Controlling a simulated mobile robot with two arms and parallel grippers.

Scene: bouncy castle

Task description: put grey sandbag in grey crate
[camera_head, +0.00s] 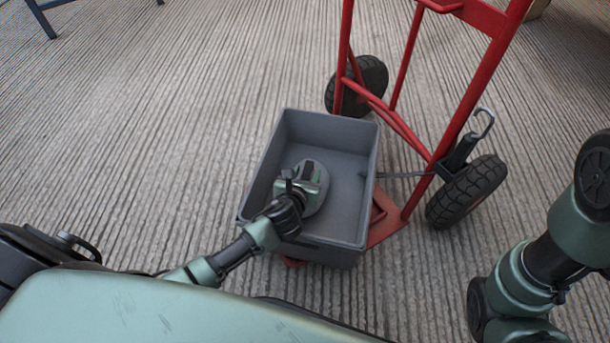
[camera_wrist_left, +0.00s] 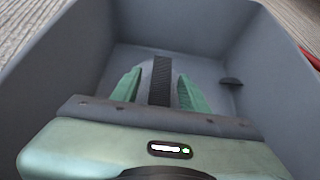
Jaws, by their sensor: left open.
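The grey crate (camera_head: 350,215) is an open box standing on the base plate of a red hand truck. The grey sandbag (camera_head: 318,198) is inside the crate, low down and mostly covered by my left gripper (camera_head: 308,172). In the left wrist view, the green fingers of my left gripper (camera_wrist_left: 159,92) are open, one on each side of the bag's black strap (camera_wrist_left: 161,80), with gaps visible. The crate's walls (camera_wrist_left: 60,70) surround the gripper in that view. My right gripper is out of view; only part of my right arm shows at the right.
The red hand truck (camera_head: 468,100) rises behind and right of the crate, with black wheels (camera_head: 465,190). A hook with a cord (camera_head: 484,125) hangs on its frame. Blue legs (camera_head: 40,18) stand at the far left. The ribbed grey floor left of the crate is clear.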

